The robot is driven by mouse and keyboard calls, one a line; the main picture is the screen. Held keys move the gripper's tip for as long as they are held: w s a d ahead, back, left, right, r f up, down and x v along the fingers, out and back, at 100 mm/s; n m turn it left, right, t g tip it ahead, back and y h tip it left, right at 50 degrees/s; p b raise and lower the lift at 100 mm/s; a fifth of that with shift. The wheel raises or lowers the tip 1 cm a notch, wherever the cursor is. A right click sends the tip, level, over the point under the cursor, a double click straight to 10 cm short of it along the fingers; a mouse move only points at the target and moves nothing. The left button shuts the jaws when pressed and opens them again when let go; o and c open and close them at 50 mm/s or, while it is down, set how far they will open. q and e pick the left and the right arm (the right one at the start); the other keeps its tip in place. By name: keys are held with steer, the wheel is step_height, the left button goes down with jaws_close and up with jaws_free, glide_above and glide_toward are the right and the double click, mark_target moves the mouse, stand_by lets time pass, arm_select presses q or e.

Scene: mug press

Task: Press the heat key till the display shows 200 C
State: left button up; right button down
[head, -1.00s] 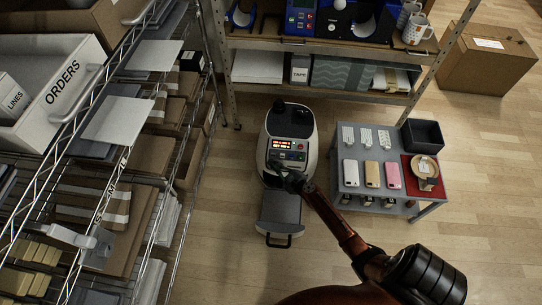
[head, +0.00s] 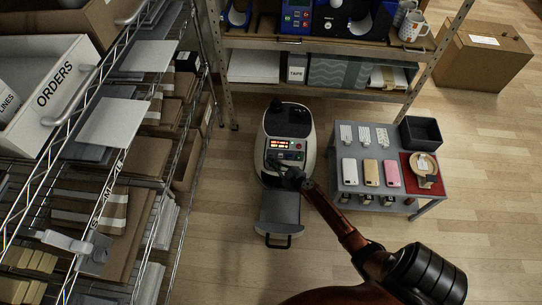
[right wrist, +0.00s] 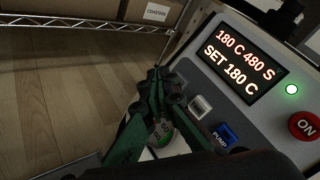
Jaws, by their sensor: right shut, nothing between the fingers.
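The mug press (head: 285,122) is a pale and dark machine on the floor, with a control panel facing me. A pale grey key (right wrist: 200,106) sits below the display beside a blue key (right wrist: 224,136) marked PUMP. My right gripper (head: 289,174) is at the panel's front edge; in the right wrist view its dark green fingers (right wrist: 156,78) are shut and empty, left of the pale key. Whether they touch the panel is unclear. No heat label is readable. My left gripper is not in view.
A red ON button (right wrist: 305,126) and a lit green lamp (right wrist: 292,89) are on the panel. A grey table (head: 349,206) with phone cases stands right of the press. A wire rack (head: 190,150) stands left and a shelf unit (head: 320,43) behind. Wooden floor is open at lower right.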

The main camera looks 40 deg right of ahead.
stand_by(0.8)
steer(key=shift+w+d+f, duration=0.15)
steer(key=shift+w+d, duration=0.1)
steer(key=shift+d, duration=0.1)
steer(key=shift+w+d+b, duration=0.3)
steer(key=shift+d+b, duration=0.05)
steer(key=shift+b, duration=0.1)
stand_by(0.6)
steer(key=shift+s+a, duration=0.1)
steer(key=shift+a, duration=0.05)
steer(key=shift+s+a+p, duration=0.45)
steer(key=shift+a, duration=0.1)
stand_by(0.3)
steer(key=s+a+p, duration=0.1)
steer(key=a, duration=0.1)
steer(key=s+a+r+p, duration=0.1)
steer(key=s, duration=0.1)
steer(key=shift+s+a+r, duration=0.1)
steer(key=shift+a+r, duration=0.1)
steer(key=shift+a, duration=0.15)
